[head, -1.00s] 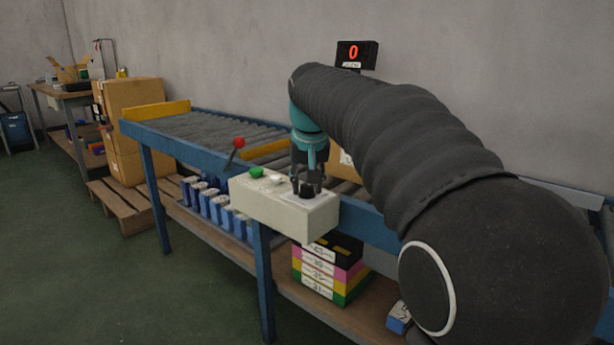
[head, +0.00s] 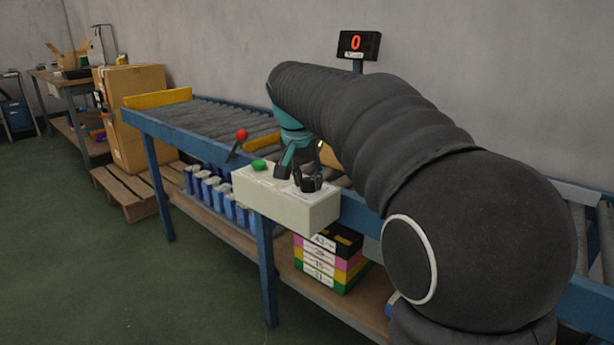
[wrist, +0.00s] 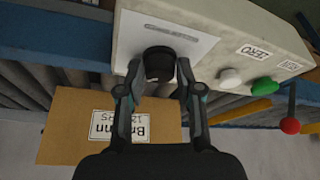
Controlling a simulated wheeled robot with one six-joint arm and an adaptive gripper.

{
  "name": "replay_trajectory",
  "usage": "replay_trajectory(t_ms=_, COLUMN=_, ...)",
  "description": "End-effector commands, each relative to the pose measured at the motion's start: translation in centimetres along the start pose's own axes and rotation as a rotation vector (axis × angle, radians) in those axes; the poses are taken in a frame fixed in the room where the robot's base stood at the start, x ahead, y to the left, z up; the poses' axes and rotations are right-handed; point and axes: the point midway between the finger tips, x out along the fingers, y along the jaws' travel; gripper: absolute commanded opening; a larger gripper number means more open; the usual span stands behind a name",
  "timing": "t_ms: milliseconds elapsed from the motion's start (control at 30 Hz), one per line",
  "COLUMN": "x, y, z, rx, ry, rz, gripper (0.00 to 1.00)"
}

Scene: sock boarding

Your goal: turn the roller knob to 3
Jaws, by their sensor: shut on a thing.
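The black roller knob (head: 308,186) sits on the top of the cream control box (head: 280,204), over a white label plate. The wrist view shows the knob (wrist: 158,65) between the two fingers of my gripper (wrist: 159,76), which is shut on it. In the head view my gripper (head: 303,178) reaches down to the knob at a tilt. The dial marks around the knob are too small to read, and the fingers partly hide it.
A green button (head: 259,165) and a white button (wrist: 230,78) share the box top. A red-tipped lever (head: 241,135) stands beside it. The roller conveyor (head: 205,118) runs behind, with a cardboard box (wrist: 85,128) near my gripper. Labelled boxes (head: 322,270) sit on the lower shelf.

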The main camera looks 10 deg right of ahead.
Motion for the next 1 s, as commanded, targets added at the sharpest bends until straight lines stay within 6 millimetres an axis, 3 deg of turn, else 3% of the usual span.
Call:
replay_trajectory(t_ms=200, x=0.1, y=0.1, z=0.0, rx=0.001, ry=-0.003, rz=0.004, gripper=0.0)
replay_trajectory(t_ms=233, x=0.1, y=0.1, z=0.0, rx=0.001, ry=-0.003, rz=0.004, gripper=0.38)
replay_trajectory(t_ms=333, x=0.1, y=0.1, z=0.0, rx=0.0, ry=-0.002, rz=0.003, gripper=0.61)
replay_trajectory(t_ms=733, x=-0.6, y=-0.1, z=0.0, rx=-0.002, ry=0.001, rz=-0.001, gripper=0.61)
replay_trajectory(t_ms=1000, x=-5.0, y=-0.1, z=0.0, rx=-0.001, ry=0.002, rz=-0.002, gripper=0.61)
